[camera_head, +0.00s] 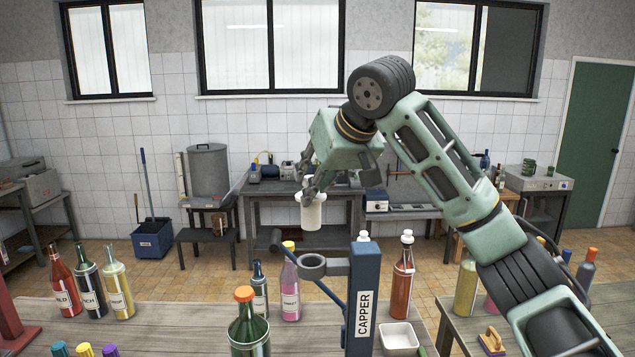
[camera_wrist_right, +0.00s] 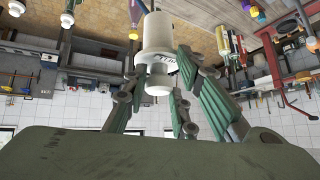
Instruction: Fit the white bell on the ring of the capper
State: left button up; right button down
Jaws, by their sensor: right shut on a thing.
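The white bell (camera_head: 312,215) hangs upright in my right gripper (camera_head: 312,188), whose fingers are shut around its upper part. In the right wrist view the white bell (camera_wrist_right: 157,42) sits between the green-padded fingers of the gripper (camera_wrist_right: 160,88). The capper (camera_head: 363,305) is a blue labelled post on the front table. Its dark ring (camera_head: 312,262) sticks out to the left, with a lever beside it. The bell shows above the ring in the head view, apart from it; how far behind it is cannot be told. My left gripper is out of view.
Several bottles stand on the front table (camera_head: 180,330), among them a green one with an orange cap (camera_head: 248,328) and a pink one (camera_head: 290,285) near the ring. A red bottle (camera_head: 402,278) and a white tray (camera_head: 399,337) are right of the capper.

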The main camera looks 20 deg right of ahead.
aim_at(315, 216)
jog(key=shift+w+f+b, duration=0.15)
jog(key=shift+f+b, duration=0.15)
jog(key=shift+f, duration=0.25)
jog(key=shift+w+f+b, duration=0.15)
jog(key=shift+f+b, duration=0.15)
jog(key=shift+f, duration=0.25)
jog(key=shift+s+f, duration=0.15)
jog(key=shift+f, duration=0.2)
jog(key=shift+f+b, duration=0.35)
jog(key=shift+b, duration=0.1)
notch_tip(315, 216, down, 3)
jog(key=shift+r+b, duration=0.1)
jog(key=shift+b, duration=0.65)
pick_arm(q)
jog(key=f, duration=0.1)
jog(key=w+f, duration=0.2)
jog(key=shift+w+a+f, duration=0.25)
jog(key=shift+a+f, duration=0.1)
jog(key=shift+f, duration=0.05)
pick_arm(e)
jog(key=shift+f, duration=0.2)
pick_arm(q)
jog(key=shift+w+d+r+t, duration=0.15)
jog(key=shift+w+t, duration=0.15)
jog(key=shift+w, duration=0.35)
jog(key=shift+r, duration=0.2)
pick_arm(e)
jog(key=shift+r, duration=0.1)
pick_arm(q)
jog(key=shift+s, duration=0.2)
